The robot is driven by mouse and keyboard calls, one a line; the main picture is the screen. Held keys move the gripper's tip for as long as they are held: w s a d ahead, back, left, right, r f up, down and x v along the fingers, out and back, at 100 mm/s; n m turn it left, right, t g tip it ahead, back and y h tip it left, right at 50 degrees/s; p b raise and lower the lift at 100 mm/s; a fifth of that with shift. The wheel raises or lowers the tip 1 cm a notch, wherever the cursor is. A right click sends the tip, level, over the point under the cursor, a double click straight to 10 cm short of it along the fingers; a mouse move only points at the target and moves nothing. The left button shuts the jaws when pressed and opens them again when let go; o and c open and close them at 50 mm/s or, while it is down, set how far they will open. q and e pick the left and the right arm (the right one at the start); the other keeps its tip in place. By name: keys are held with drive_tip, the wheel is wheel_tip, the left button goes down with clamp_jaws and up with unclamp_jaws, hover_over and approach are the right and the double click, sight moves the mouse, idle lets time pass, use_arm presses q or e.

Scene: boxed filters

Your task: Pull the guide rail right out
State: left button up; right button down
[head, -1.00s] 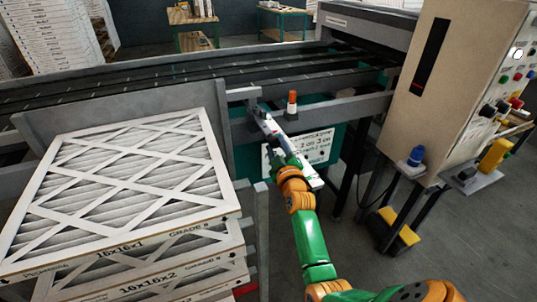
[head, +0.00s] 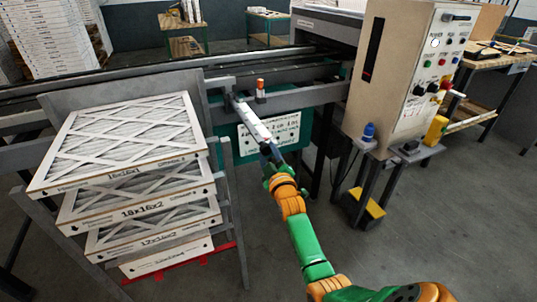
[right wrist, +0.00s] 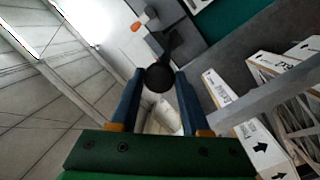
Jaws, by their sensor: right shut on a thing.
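The guide rail (head: 252,122) is a pale, narrow bar slanting from the conveyor's side frame toward me in the head view. Its far end is at the grey bracket beside the frame; I cannot tell whether it still sits inside it. My right gripper (head: 268,151) is shut at the rail's near end. In the right wrist view a round black knob (right wrist: 160,78) with a dark stem sits between the two blue fingers of the right gripper (right wrist: 160,92). My left gripper is not in view.
A control cabinet (head: 400,75) stands to the right, with a yellow pedal (head: 365,207) below. The orange-topped post (head: 260,88) is close beside the rail. Floor in front is clear.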

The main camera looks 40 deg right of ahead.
drive_tip(key=shift+f, duration=0.2)
drive_tip(key=shift+c, duration=1.9)
unclamp_jaws()
drive_tip(key=shift+s, duration=0.1)
drive_tip(key=shift+s+r, duration=0.1)
drive_tip(key=shift+r, duration=0.05)
drive_tip(key=shift+a, duration=0.1)
drive_tip(key=v, duration=0.7)
drive_tip(key=shift+p, duration=0.35)
